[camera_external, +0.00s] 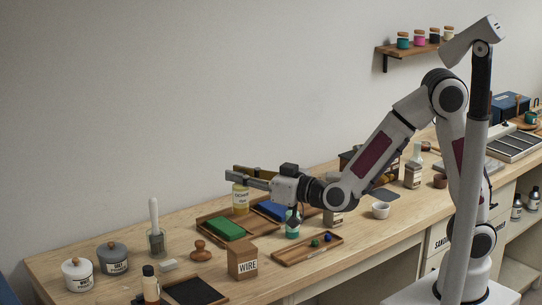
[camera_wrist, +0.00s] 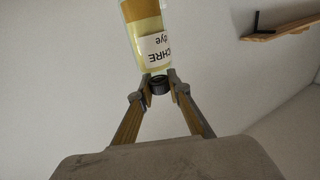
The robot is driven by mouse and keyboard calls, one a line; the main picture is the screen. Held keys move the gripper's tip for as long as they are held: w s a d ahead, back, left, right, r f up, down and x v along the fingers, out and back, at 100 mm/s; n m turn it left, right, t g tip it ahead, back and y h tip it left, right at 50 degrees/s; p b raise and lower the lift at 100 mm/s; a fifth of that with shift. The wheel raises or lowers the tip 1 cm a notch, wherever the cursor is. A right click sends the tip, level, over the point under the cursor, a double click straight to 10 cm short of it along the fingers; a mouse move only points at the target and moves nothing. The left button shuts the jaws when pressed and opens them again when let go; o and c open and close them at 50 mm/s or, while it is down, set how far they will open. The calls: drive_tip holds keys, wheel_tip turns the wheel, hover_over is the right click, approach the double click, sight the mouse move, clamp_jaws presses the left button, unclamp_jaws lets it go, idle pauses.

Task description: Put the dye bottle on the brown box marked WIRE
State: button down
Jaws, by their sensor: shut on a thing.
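The dye bottle (camera_external: 240,198) is pale yellow with a white label, and hangs upright below my gripper (camera_external: 238,174). In the wrist view my gripper (camera_wrist: 158,84) is shut on the dark cap of the dye bottle (camera_wrist: 147,28), with a finger on each side; the label shows upside down there and reads "CHRE" and "dye". The bottle is at the back of the wooden tray with the green block; its exact height above the bench is hard to tell. The brown box marked WIRE (camera_external: 243,263) stands at the bench's front, below the bottle in the picture. Its top looks bare.
A wooden stamp (camera_external: 201,250) stands left of the box. A small tray (camera_external: 307,249) lies to its right, a dark pad (camera_external: 195,291) to its front left.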

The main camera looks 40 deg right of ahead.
sight(248, 211)
drive_tip(key=shift+f, duration=2.6)
drive_tip(key=shift+f, duration=2.1)
drive_tip(key=shift+f, duration=0.1)
drive_tip(key=c, duration=1.9)
unclamp_jaws()
drive_tip(key=shift+v, duration=3.8)
